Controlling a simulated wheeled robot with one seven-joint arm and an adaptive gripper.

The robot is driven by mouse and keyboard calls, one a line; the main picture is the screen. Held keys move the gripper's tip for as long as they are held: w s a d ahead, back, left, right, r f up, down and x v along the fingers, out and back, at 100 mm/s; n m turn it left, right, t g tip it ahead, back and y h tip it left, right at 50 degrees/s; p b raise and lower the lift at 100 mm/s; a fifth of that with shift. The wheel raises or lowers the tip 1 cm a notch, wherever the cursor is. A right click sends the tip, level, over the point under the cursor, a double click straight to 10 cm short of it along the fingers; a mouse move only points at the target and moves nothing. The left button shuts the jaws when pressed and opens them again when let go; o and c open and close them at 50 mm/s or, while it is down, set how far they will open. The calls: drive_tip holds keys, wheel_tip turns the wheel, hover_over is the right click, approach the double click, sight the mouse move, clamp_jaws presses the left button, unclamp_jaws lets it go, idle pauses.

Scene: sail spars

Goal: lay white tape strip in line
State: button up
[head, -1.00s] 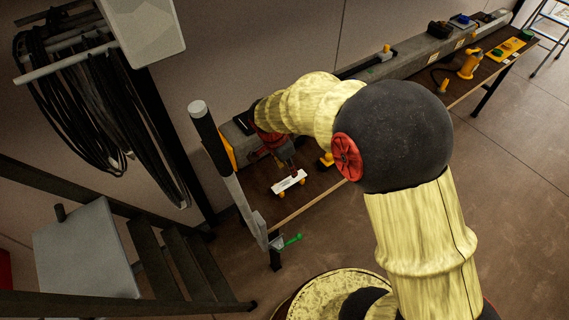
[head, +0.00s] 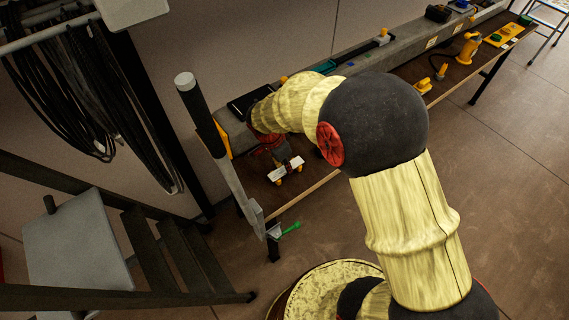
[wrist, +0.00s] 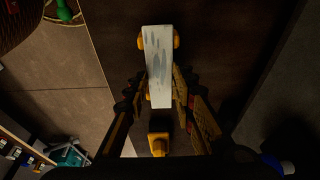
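The white tape strip (wrist: 158,65) is a flat pale piece with grey streaks. In the wrist view it lies lengthwise between the fingers of my gripper (wrist: 160,80), one finger close along each long side. I cannot tell whether the fingers press on it or stand just clear. In the head view the strip (head: 286,168) is at the left end of the brown bench, with my gripper (head: 281,156) directly over it. Yellow knobs show at the strip's far end in the wrist view, and another yellow piece (wrist: 158,145) stands nearer the camera. The strip's underside is hidden.
The brown bench top (head: 322,174) carries a long grey beam (head: 410,57) along the wall. Yellow tools (head: 468,48) stand farther right. A green-handled clamp (head: 290,228) hangs at the bench's front left corner. A dark post (head: 200,115) rises beside the gripper.

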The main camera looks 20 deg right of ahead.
sight(284, 169)
drive_tip(key=c, duration=0.3)
drive_tip(key=shift+c, duration=0.2)
drive_tip(key=shift+d+p+v, duration=0.2)
drive_tip(key=shift+p+v, duration=0.25)
drive_tip(key=shift+v, duration=0.35)
drive_tip(key=shift+d+p+v, duration=0.15)
drive_tip(key=shift+p+v, duration=0.3)
drive_tip(key=shift+v, duration=0.35)
drive_tip(key=shift+d+p+v, duration=0.2)
drive_tip(key=shift+p+v, duration=0.25)
drive_tip(key=shift+v, duration=0.4)
drive_tip(key=shift+w, duration=0.2)
drive_tip(key=shift+r, duration=0.1)
